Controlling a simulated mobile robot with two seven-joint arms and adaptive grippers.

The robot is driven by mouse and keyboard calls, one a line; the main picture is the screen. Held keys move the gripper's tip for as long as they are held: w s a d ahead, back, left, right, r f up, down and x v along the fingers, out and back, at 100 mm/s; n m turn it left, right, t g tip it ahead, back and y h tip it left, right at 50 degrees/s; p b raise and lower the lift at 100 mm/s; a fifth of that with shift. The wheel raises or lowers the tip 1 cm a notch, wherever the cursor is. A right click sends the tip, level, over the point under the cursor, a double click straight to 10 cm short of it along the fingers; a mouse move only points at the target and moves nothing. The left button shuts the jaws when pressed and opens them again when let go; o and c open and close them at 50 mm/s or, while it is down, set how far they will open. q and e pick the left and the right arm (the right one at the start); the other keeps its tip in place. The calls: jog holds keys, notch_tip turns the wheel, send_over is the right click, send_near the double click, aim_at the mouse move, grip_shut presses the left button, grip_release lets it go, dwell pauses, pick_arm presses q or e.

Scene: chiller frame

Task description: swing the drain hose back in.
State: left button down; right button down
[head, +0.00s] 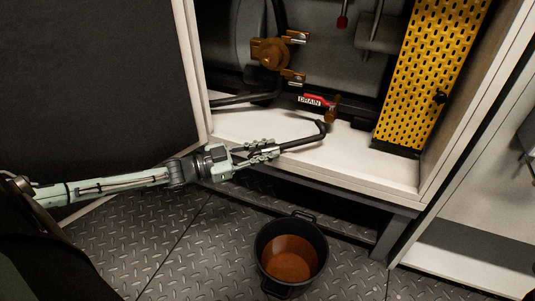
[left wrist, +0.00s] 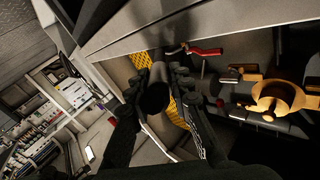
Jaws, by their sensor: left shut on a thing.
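My left gripper (head: 270,149) is shut on the black drain hose (head: 305,141), in front of the cabinet's front lip. From the gripper the hose runs right over the white cabinet floor and bends up at its right end, below the drain valve (head: 332,108). The left wrist view shows the dark round hose (left wrist: 156,94) between the two black fingers. The red drain handle (head: 316,100) with a "DRAIN" label is above the hose, and a red handle also shows in the wrist view (left wrist: 206,51). My right gripper is not in view.
A black bucket (head: 262,246) with brown liquid stands on the diamond-plate floor below the cabinet. A yellow perforated panel (head: 432,70) stands at the cabinet's right side. A brown valve or pump body (head: 270,53) is at the back left. The white cabinet floor (head: 240,125) is largely bare.

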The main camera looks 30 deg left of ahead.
pick_arm(q)
jog(key=c, duration=1.3)
grip_release()
jog(key=shift+c, duration=0.2)
jog(key=shift+d, duration=0.1)
